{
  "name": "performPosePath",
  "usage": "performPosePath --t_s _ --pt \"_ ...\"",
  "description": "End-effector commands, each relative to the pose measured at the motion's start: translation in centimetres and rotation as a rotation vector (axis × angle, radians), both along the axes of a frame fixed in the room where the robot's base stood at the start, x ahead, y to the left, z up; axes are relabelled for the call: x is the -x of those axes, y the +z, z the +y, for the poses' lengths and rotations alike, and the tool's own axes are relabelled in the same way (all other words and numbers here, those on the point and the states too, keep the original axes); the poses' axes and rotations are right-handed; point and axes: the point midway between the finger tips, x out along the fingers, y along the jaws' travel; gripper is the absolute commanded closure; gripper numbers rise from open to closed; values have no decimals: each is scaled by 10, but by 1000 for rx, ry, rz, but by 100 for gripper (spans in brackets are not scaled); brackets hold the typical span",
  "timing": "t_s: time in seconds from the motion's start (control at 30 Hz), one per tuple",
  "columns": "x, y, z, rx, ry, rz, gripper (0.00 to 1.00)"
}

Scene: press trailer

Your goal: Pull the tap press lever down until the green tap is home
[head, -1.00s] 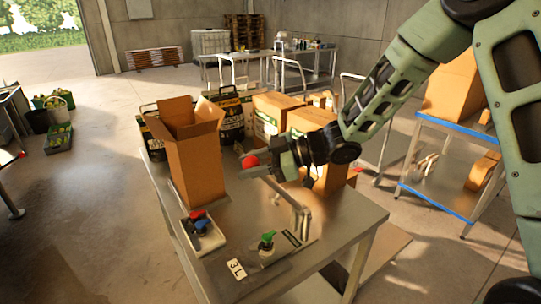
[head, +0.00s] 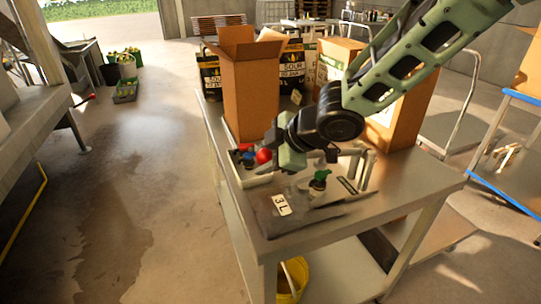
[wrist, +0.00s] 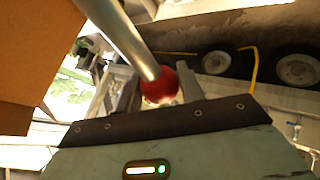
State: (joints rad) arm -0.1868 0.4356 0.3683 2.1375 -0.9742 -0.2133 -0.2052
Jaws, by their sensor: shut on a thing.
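The red ball knob (head: 263,156) of the press lever sits at the end of my gripper (head: 268,156) in the head view. In the wrist view the knob (wrist: 158,86) is at the end of a shiny metal lever rod (wrist: 122,38), between the fingers of my gripper (wrist: 160,88), which is shut on it. The green tap (head: 319,180) stands upright at the press on the table, just right of my gripper. Whether it is seated cannot be told. My wrist hides part of the press and lever.
A tray (head: 262,180) with blue and red taps lies left of the press. A "3 L" label (head: 281,204) lies on a dark bag at the front of the metal table (head: 400,200). An open cardboard box (head: 250,95) stands close behind my gripper. A yellow bucket (head: 292,280) is below.

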Motion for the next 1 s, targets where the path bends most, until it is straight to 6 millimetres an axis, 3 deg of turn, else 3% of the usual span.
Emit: performPosePath --t_s 0.03,0.2,0.67,0.7,0.73,1.0 --pt "1 -8 1 0 0 3 100" --pt "1 -14 2 -2 -1 4 100" --pt "1 -15 2 -3 -1 4 100" --pt "1 -14 2 -3 -1 4 52" --pt "1 -14 2 -3 -1 3 43" --pt "1 -14 2 -3 -1 2 41"
